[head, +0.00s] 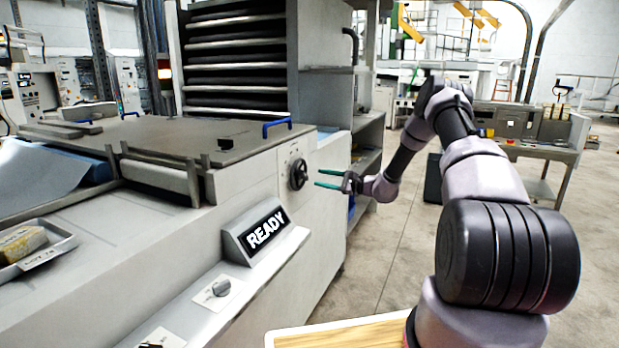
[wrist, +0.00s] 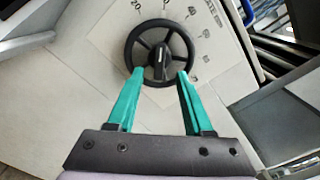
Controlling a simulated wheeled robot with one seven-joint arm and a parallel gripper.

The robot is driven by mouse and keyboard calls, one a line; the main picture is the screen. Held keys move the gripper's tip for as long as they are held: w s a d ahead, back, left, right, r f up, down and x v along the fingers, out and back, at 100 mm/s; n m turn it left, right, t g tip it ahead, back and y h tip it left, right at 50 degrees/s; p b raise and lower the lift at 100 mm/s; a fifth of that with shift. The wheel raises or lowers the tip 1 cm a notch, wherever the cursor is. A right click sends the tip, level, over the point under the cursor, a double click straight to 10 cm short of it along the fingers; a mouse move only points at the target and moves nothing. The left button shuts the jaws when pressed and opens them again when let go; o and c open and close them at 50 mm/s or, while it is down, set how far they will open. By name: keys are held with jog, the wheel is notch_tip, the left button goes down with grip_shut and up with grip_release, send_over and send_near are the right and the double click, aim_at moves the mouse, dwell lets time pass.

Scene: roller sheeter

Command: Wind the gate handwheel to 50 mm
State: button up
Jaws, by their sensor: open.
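The gate handwheel (head: 298,174) is a black spoked wheel on the side panel of the grey machine. My gripper (head: 328,179) has green fingers and points at the wheel from the right. In the wrist view my gripper (wrist: 158,80) is open, its fingertips at the wheel's lower rim, either side of the hub. I cannot tell whether they touch it.
A blue handle (head: 277,127) sits on the machine's top edge. The floor (head: 385,270) right of the machine is clear.

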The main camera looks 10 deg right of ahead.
aim_at(306, 175)
jog(key=x, duration=0.6)
grip_shut()
